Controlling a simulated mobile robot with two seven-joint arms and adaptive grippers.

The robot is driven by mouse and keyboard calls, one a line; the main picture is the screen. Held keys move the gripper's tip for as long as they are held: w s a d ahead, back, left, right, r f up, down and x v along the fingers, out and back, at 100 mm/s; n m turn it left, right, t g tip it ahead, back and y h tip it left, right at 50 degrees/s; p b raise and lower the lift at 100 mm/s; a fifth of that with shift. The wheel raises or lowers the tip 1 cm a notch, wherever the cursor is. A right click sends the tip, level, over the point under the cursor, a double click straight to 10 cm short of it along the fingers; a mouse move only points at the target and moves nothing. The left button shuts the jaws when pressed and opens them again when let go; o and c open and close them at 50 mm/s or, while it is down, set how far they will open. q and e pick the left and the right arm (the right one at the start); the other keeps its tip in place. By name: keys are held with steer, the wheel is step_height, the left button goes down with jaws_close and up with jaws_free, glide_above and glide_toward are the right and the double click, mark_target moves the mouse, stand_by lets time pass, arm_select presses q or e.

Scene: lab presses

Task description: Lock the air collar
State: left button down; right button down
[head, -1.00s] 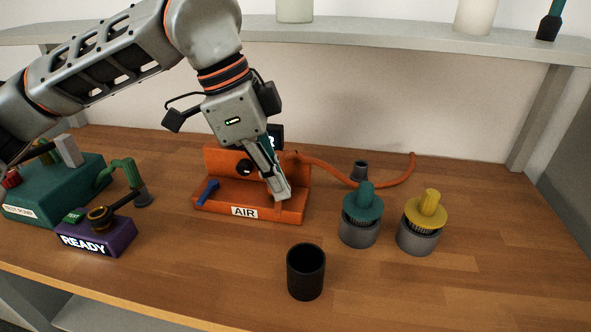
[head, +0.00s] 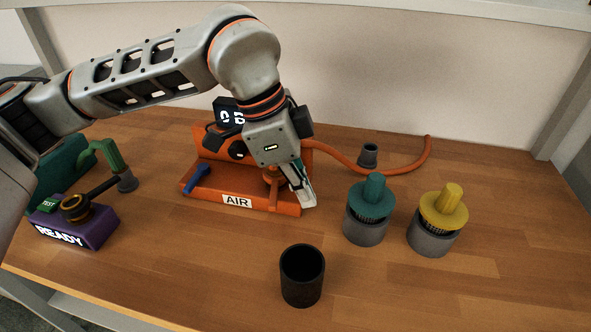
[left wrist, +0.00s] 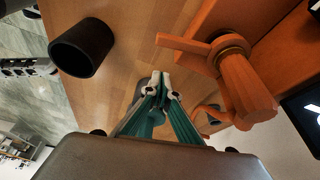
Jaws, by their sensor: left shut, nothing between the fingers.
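The orange air station (head: 205,192), labelled AIR, stands on the bench. Its orange collar (head: 271,174) shows partly behind my left gripper. In the left wrist view the collar (left wrist: 229,44) is a ring around an orange fitting, with a tab (left wrist: 184,44) sticking out to the left. My left gripper (head: 308,202) is shut and empty at the station's right end. In the left wrist view its fingertips (left wrist: 161,80) are apart from the tab, below and left of it in the picture. Whether the collar is locked cannot be told. My right gripper is not in view.
A blue lever (head: 195,180) is on the station's left; a dark display (head: 229,112) stands behind. An orange hose (head: 375,172) runs right. A black cup (head: 302,276), teal-topped (head: 366,209) and yellow-topped (head: 436,219) parts stand in front and right. A purple READY box (head: 85,232) is left.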

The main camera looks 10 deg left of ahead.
mark_target(276, 201)
arm_select(q)
steer(key=a, duration=0.3)
steer(key=shift+s+a+r, duration=0.1)
steer(key=shift+s+a, duration=0.2)
steer(key=shift+s, duration=0.05)
steer(key=shift+a, duration=0.2)
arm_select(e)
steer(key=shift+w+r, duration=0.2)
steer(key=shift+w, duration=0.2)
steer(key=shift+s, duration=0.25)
arm_select(q)
steer(key=shift+s+a+r+m+p, duration=0.2)
steer(key=shift+a+r+m+p, duration=0.15)
steer(key=shift+a+m+p, duration=0.45)
steer(key=shift+s+f+p, duration=0.1)
steer(key=shift+p, duration=0.35)
steer(key=shift+f, duration=0.25)
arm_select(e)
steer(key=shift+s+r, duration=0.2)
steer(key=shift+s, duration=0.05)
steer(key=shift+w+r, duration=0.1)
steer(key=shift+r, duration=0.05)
